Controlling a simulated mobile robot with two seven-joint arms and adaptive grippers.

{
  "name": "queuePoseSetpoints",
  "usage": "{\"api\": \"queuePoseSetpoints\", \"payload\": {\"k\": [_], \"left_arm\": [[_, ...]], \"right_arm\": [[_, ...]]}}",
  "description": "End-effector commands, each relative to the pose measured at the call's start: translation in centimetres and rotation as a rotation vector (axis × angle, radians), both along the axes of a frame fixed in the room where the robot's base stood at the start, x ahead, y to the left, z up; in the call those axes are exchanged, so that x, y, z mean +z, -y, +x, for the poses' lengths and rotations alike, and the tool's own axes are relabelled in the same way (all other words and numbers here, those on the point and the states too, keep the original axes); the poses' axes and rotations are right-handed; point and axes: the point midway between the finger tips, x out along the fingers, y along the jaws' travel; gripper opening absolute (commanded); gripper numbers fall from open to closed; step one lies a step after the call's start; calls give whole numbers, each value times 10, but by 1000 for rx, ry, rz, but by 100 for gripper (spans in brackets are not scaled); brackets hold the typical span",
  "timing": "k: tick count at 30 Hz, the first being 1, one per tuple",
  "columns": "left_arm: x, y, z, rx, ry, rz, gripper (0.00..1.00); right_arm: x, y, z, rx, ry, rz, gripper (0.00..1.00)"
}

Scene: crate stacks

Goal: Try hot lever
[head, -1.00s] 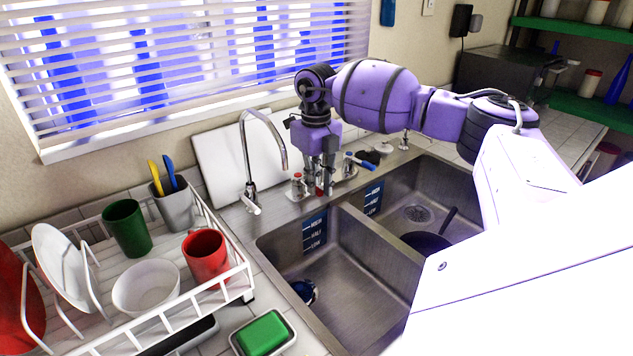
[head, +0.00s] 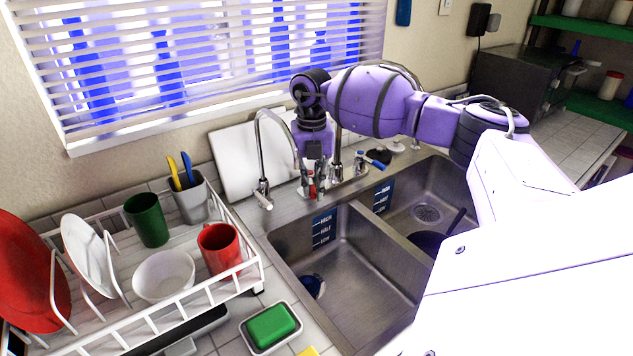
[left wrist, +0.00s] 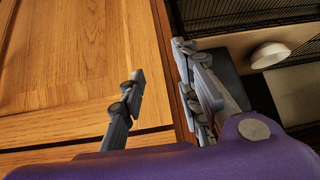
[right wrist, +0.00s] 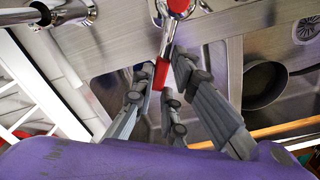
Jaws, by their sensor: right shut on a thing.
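In the head view, the hot lever (head: 311,190), with a red handle, stands on the metal faucet plate behind the double sink. The blue-handled lever (head: 376,163) is on the right side of the same plate. My right gripper (head: 313,180) reaches down to the red lever; its fingers partly hide it. In the right wrist view, the red handle (right wrist: 160,76) lies between the fingers of my right gripper (right wrist: 163,82), which is shut on it. My left gripper (left wrist: 160,62) is open and empty in front of a wooden cabinet door (left wrist: 70,60).
A tall curved spout (head: 263,150) rises left of my right gripper. The sink's divider (head: 345,225) runs forward below it. A dark pan (head: 430,243) lies in the right basin. A dish rack (head: 256,268) and a green sponge (head: 272,325) are on the left.

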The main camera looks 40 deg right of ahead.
Motion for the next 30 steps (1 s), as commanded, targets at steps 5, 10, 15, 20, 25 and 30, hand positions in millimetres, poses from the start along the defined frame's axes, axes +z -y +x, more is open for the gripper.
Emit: {"api": "queuePoseSetpoints", "payload": {"k": [5, 10, 15, 20, 25, 30], "left_arm": [[1, 0, 1, 0, 2, 0, 30], [2, 0, 1, -1, 4, -1, 30], [3, 0, 2, -1, 6, -1, 30], [4, 0, 2, -1, 7, -1, 30], [3, 0, 2, -2, 6, 0, 30], [3, 0, 2, -4, 4, 0, 30]], "right_arm": [[1, -1, 1, -14, 1, 0, 0], [1, -1, 1, -14, 1, 1, 0], [1, -1, 1, -13, 1, 1, 20], [0, -1, 1, -13, 1, 1, 31], [0, -1, 1, -13, 1, 1, 31], [9, -1, 1, -13, 1, 0, 31]]}}
